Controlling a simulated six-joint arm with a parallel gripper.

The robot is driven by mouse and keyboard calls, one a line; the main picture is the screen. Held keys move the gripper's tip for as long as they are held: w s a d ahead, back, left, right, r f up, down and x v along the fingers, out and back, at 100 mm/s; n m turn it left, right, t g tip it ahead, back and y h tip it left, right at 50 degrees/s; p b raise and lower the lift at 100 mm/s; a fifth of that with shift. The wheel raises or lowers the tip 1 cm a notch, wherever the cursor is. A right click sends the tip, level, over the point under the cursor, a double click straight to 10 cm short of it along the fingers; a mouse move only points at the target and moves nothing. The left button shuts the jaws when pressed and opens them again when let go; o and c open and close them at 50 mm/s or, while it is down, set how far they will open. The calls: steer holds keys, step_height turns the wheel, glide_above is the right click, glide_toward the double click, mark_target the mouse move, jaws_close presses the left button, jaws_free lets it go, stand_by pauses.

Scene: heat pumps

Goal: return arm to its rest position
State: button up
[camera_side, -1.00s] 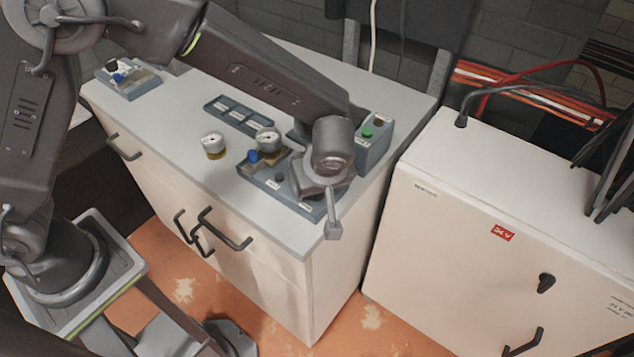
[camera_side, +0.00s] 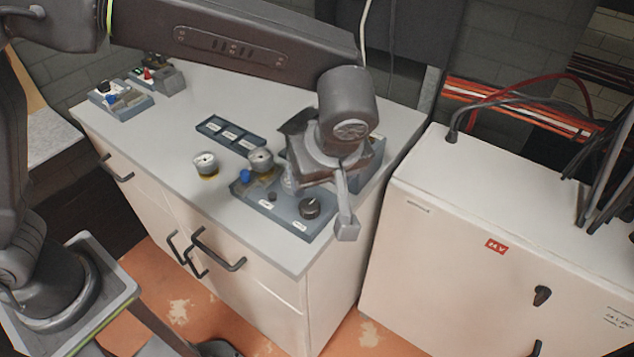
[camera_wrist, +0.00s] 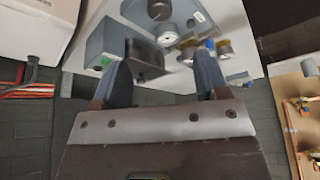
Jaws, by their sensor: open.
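My gripper (camera_wrist: 163,85) is open in the wrist view, its two fingers apart with nothing held between them. A round gauge (camera_side: 260,158) stands at the panel's back edge. In the wrist view a gauge (camera_wrist: 166,34) and a grey box with a green button (camera_wrist: 105,62) lie beyond the fingers.
Another gauge (camera_side: 205,163) stands on the white cabinet (camera_side: 150,150). A labelled tray (camera_side: 230,134) lies behind it. Small fixtures (camera_side: 120,102) sit at the far left. A large white electrical box (camera_side: 470,230) with cables stands to the right.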

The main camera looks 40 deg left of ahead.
steer(key=shift+s+d+r, duration=0.1)
steer(key=shift+r, duration=0.15)
steer(key=s+a+r+m+h, duration=0.1)
steer(key=s+a+r+m, duration=0.15)
steer(key=a+r, duration=0.5)
steer(key=s+a+m+t+h, duration=0.2)
steer(key=s+a+m+t, duration=0.1)
steer(key=s+a+m, duration=0.6)
steer(key=s+a, duration=0.3)
steer(key=a, duration=0.2)
steer(key=shift+s+a+f+h, duration=0.2)
steer(key=shift+s+f+h, duration=0.1)
steer(key=shift+f, duration=0.05)
steer(key=shift+c, duration=0.3)
